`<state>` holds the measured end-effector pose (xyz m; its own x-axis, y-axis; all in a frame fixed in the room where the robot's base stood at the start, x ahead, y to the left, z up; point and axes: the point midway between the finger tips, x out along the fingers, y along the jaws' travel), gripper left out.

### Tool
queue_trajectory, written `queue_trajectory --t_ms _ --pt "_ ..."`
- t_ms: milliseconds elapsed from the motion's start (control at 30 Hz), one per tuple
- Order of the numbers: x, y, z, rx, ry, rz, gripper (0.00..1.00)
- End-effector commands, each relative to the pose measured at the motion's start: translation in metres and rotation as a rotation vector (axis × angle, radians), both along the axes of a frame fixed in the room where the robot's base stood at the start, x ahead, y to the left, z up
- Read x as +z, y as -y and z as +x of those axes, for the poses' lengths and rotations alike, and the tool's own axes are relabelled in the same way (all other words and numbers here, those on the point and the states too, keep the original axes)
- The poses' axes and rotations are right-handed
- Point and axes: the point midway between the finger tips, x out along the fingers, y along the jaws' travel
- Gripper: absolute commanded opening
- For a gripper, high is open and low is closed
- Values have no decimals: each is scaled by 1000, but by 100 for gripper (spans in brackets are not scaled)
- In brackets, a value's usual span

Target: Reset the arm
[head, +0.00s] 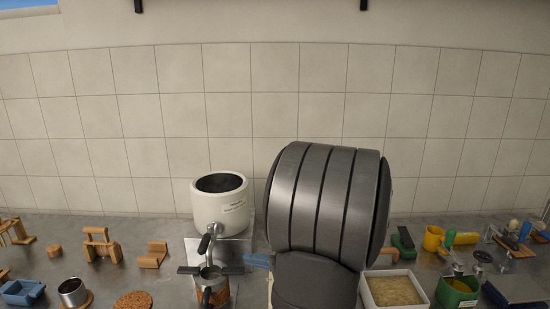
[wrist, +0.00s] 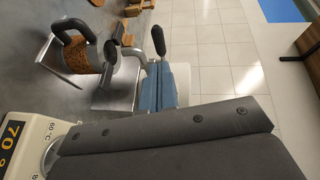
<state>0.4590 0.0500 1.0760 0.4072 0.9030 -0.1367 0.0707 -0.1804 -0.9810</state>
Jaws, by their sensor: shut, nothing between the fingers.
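My gripper (head: 252,260) shows in the head view as blue fingers left of my large dark ribbed arm. In the wrist view my gripper (wrist: 164,68) has its two blue fingers together, with nothing held. Its tips are close to the black lever handle (wrist: 158,40) of a metal spout; I cannot tell if they touch. In the head view the spout's black lever (head: 204,244) is in front of the white tank (head: 220,205).
A cork mat (head: 133,300), a metal cup (head: 73,292) and wooden stands (head: 101,243) are on the left. A white tray (head: 394,289), a green container (head: 457,291) and a yellow cup (head: 433,238) are on the right. A 70 °C display (wrist: 12,135) is low left in the wrist view.

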Motion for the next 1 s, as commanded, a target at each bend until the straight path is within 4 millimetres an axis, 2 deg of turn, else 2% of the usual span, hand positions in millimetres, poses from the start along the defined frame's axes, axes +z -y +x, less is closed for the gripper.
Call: queue_trajectory --t_ms 533,833,900,1000 --pt "-15 -70 71 5 -1 0 0" --pt "-23 -116 71 10 0 -2 0" --pt "-23 -98 78 3 0 -2 0" --pt "-23 -83 88 3 1 -2 0"
